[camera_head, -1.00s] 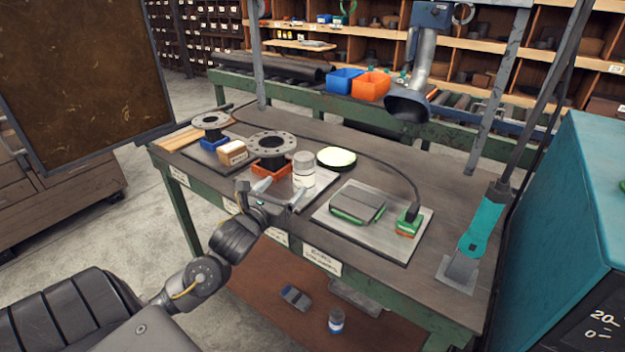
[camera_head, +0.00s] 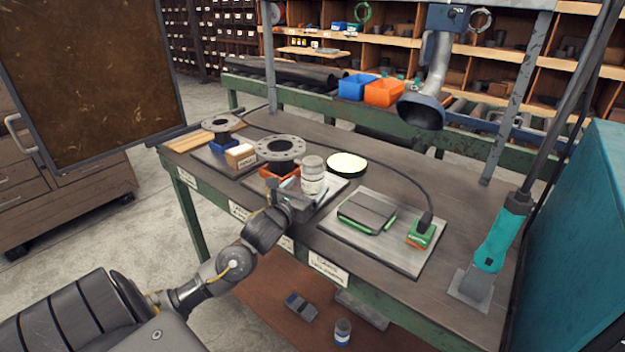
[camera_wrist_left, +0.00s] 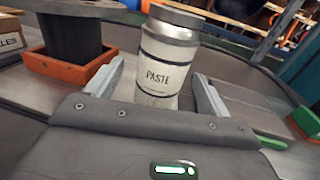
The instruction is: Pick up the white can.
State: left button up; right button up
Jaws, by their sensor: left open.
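The white can (camera_head: 313,178) has a grey lid and stands upright on a metal plate on the workbench. In the left wrist view the can (camera_wrist_left: 160,62) shows a label reading PASTE. My left gripper (camera_head: 298,193) is open at the near side of the can. In the left wrist view its two fingers (camera_wrist_left: 158,88) stand apart on either side of the can's lower part, with a gap at each side. The can's base is partly hidden behind the gripper. My right gripper is not in view.
A flanged pipe (camera_head: 280,152) in an orange holder (camera_wrist_left: 52,69) stands just left of the can. A round pad with a pale top (camera_head: 347,163) lies behind it. A grey and green block (camera_head: 366,212) sits on a plate to the right.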

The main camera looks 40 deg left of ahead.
aim_at(316, 178)
pick_arm(q)
jog(key=shift+w+r, duration=0.1)
jog(key=shift+w, duration=0.15)
jog(key=w, duration=0.1)
jog(key=w+p, duration=0.1)
jog(key=w, duration=0.2)
jog(key=shift+w+a, duration=0.3)
jog(key=shift+a, duration=0.05)
jog(key=c, duration=1.3)
jog(key=shift+r, duration=0.1)
